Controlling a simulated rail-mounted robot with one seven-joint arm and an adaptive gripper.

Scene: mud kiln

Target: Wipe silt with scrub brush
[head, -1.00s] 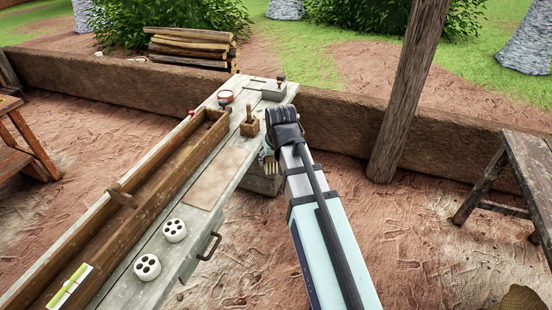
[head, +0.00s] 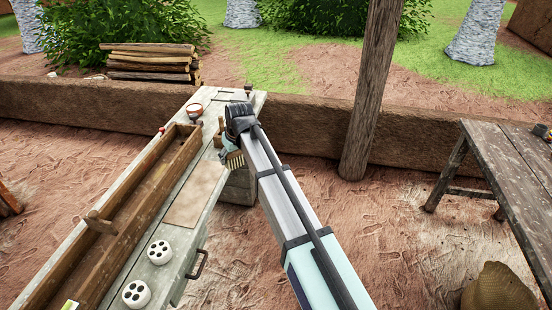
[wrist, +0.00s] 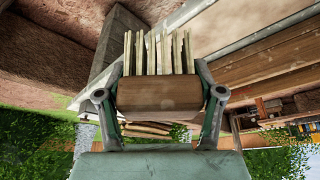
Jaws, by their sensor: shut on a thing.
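The scrub brush has a brown wooden block (wrist: 160,93) and pale upright bristles in several rows. My gripper (head: 229,150) is shut on the block, with a finger at each side in the wrist view (wrist: 160,99). In the head view the brush bristles (head: 235,161) show just beside the bench's right edge, near the far end of the silt patch. The silt (head: 194,198) is a tan, flat rectangular patch on the grey wooden bench (head: 148,222). The brush appears apart from the silt; its exact height is unclear.
A long wooden trough (head: 125,210) lies along the bench's left side. Two white holed discs (head: 160,252) sit at the near end. A small bowl (head: 194,111) stands at the far end. A post (head: 370,95) and a second table (head: 512,165) stand to the right.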

